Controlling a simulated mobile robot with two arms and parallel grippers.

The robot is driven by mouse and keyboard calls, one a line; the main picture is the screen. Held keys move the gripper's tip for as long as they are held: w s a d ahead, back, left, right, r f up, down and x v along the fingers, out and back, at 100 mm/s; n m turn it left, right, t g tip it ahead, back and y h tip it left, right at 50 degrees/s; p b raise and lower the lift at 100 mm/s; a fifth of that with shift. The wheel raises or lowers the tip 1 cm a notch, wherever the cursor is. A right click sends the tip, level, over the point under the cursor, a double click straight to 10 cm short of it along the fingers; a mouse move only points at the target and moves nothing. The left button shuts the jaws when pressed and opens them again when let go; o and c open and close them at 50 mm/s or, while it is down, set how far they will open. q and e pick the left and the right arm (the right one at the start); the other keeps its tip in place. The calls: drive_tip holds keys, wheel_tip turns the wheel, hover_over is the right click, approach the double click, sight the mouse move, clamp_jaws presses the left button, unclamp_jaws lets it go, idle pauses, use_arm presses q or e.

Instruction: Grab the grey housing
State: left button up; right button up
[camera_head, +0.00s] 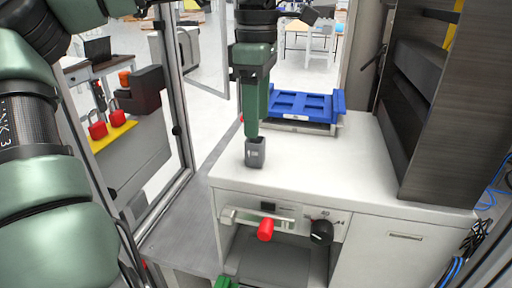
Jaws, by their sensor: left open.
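The grey housing (255,154) is a small dark grey block with a light mark on its front. It stands upright on the white worktop (330,170) near its left edge. My left gripper (252,134) is green and points down right over the housing. Its fingertips overlap the top of the housing in the picture. I cannot tell whether they touch it or sit around it. The left gripper is open. My right gripper is not in view.
A blue fixture tray (303,106) lies behind the housing. A dark metal cabinet (440,110) rises at the right. The worktop's middle is free.

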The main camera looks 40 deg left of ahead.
sight(255, 141)
use_arm(q)
drive_tip(key=shift+s+d+f, duration=0.1)
drive_tip(key=shift+s+f, duration=0.1)
drive_tip(key=shift+f, duration=0.25)
wheel_tip(255, 141, down, 5)
drive_tip(key=shift+r+p, duration=0.2)
drive_tip(key=shift+p, duration=0.5)
drive_tip(key=shift+a+f, duration=0.15)
drive_tip(key=shift+a, duration=0.05)
drive_tip(key=shift+d, duration=0.1)
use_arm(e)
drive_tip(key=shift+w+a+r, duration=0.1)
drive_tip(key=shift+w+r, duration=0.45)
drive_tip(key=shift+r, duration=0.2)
use_arm(q)
drive_tip(key=c, duration=0.4)
clamp_jaws()
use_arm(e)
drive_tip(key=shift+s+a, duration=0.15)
